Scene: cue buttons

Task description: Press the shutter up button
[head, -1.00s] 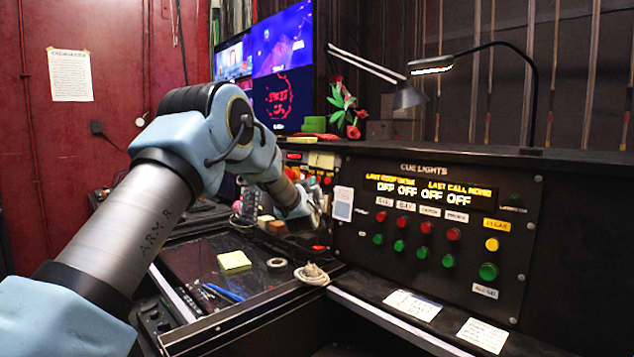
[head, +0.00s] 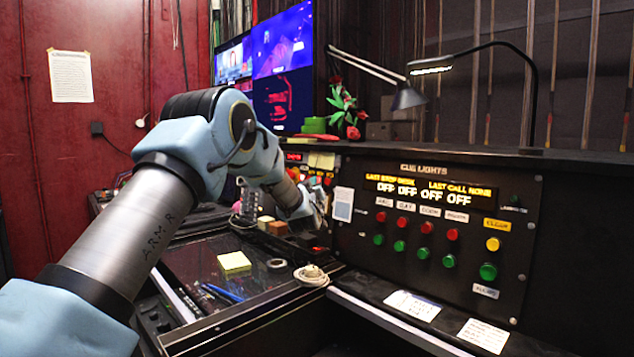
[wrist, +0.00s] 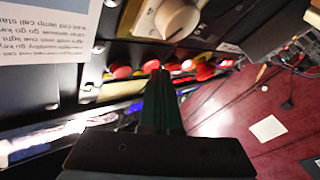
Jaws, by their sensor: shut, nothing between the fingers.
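My gripper (wrist: 160,75) is shut and empty in the wrist view, its dark fingers pointing at a row of red buttons (wrist: 121,71). I cannot tell whether the fingertips touch a button. In the head view my arm's end is beside the left end of the cue panel, and its fingertips are hidden. A group of red and yellow buttons (head: 328,181) shows just behind my wrist in the head view. I cannot read a shutter up label in either view, so which button it is stays unclear.
The cue lights panel (head: 430,172) stands to the right, with red, green and yellow buttons. A pale round knob (wrist: 178,18) is close to the fingers. A lamp (head: 408,97) stands above.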

